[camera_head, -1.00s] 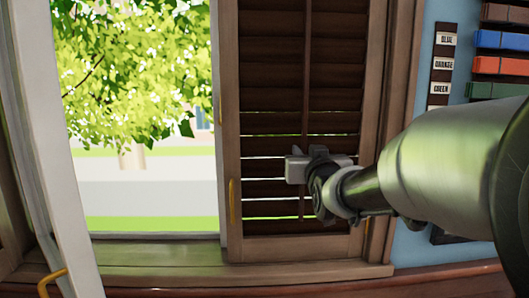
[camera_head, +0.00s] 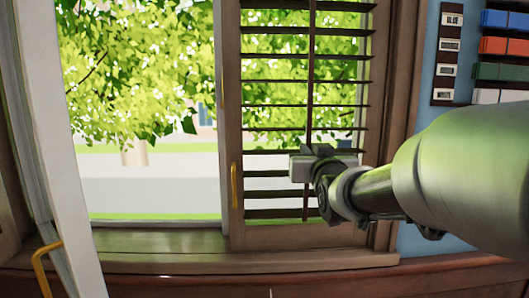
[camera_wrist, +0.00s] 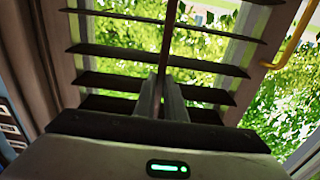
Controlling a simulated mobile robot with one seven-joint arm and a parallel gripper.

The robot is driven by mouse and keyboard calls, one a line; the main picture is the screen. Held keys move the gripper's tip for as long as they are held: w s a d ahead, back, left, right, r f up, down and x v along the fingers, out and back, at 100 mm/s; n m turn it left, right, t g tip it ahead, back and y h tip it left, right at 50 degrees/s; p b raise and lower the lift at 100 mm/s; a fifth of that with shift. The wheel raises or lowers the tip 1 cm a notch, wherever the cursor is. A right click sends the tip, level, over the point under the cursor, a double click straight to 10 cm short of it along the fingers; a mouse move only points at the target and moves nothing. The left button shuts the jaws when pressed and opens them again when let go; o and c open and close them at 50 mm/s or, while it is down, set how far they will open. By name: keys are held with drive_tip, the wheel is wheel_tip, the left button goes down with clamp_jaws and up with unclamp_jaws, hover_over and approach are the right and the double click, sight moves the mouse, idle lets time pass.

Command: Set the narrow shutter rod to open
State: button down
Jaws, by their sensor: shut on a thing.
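The narrow shutter rod (camera_head: 311,75) is a thin dark vertical bar down the middle of the louvered shutter (camera_head: 234,130). The slats (camera_head: 270,105) are tilted open, and greenery shows through the gaps. My gripper (camera_head: 303,167) is at the lower part of the rod, in front of the slats. In the wrist view the rod (camera_wrist: 170,45) runs down between the two fingers (camera_wrist: 162,100), which are shut on it. The exact contact is partly hidden by the gripper body.
A brass handle (camera_head: 234,186) is on the shutter frame's left side. An open white window sash (camera_head: 50,140) with another brass handle (camera_head: 46,268) stands at left. The wooden sill (camera_head: 160,262) runs below. Labels (camera_head: 447,50) and coloured books (camera_head: 507,45) are at right.

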drive_tip(key=shift+f, duration=0.35)
drive_tip(key=c, duration=1.8)
unclamp_jaws()
drive_tip(key=shift+r, duration=0.1)
drive_tip(key=shift+s, duration=0.1)
drive_tip(key=s, duration=1.7)
drive_tip(key=shift+s+b, duration=0.15)
drive_tip(key=shift+b, duration=0.2)
